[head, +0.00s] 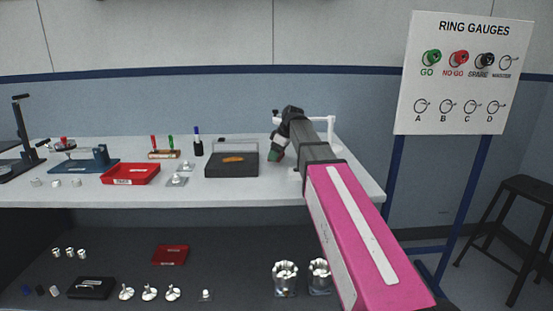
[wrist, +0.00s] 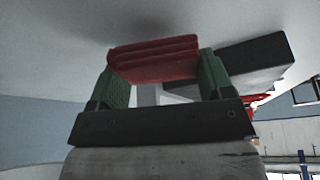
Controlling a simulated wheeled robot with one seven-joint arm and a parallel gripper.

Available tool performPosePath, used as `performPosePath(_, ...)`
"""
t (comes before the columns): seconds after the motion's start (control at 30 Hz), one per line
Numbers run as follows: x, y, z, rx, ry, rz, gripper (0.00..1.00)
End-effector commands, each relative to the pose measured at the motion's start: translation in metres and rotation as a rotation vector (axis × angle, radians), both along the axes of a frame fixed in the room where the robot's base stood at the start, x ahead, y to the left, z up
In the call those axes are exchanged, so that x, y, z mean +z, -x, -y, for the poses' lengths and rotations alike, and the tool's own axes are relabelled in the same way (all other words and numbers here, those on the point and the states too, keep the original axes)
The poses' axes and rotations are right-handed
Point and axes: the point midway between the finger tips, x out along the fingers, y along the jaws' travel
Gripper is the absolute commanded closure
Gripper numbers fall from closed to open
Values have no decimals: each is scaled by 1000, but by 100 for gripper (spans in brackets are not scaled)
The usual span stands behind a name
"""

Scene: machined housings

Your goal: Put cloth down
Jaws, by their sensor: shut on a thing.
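My gripper (head: 277,156) is over the right part of the white workbench, to the right of the dark grey box. In the wrist view my gripper (wrist: 160,72) has its two green fingers shut on a folded red cloth (wrist: 155,56), held between them. The cloth lies close to the pale bench surface, with a soft shadow beside it; I cannot tell whether it touches. In the head view the cloth is mostly hidden by my gripper.
The dark grey box (head: 222,171) holds an orange item and stands just left of my gripper. A red tray (head: 131,174) and a blue fixture (head: 88,164) are further left. A white stand (head: 331,128) rises behind my arm. Bare bench (head: 270,190) lies in front.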

Motion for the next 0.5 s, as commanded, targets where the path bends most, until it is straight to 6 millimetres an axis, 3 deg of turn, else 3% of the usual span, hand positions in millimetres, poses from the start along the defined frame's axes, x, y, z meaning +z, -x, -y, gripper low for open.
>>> performPosePath(0.13, -18, 1, 0, 0, 1, -1, 48)
performPosePath(0.5, -22, 0, 0, -1, 0, -1, 48)
